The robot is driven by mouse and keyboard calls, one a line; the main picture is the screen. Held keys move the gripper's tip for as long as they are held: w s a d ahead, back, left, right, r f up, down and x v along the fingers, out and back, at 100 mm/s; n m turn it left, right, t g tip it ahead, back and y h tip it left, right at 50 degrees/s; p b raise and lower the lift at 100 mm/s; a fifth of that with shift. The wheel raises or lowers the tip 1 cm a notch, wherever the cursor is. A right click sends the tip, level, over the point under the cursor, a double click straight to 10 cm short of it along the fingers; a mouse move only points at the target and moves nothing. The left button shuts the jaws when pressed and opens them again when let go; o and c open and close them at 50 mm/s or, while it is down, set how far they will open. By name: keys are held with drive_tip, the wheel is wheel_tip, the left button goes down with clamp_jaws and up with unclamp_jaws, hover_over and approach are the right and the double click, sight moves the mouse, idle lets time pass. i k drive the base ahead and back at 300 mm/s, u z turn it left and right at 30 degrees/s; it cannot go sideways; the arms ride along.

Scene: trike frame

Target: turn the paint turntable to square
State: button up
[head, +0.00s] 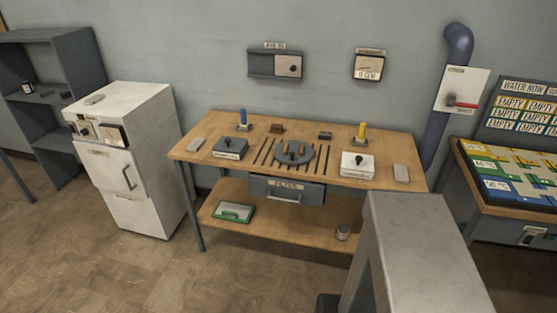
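The paint turntable (283,159) is a dark grey round disc in the middle of the wooden workbench (210,131). Dark parallel slots or bars run on the bench top to both sides of the disc. The angle of the disc against square is too small to tell. My gripper is not in view.
A grey box with a knob (230,149) sits left of the turntable, a white one (357,166) right. Blue (243,117) and yellow (362,130) upright handles stand behind. A drawer (286,190) hangs below. A white cabinet (150,160) stands left; floor in front-left is clear.

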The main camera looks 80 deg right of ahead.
sight(294, 149)
drive_tip(key=k, duration=0.4)
drive_tip(key=u, duration=0.9)
drive_tip(key=k, duration=1)
drive_tip(key=z, duration=0.55)
drive_tip(key=k, duration=0.9)
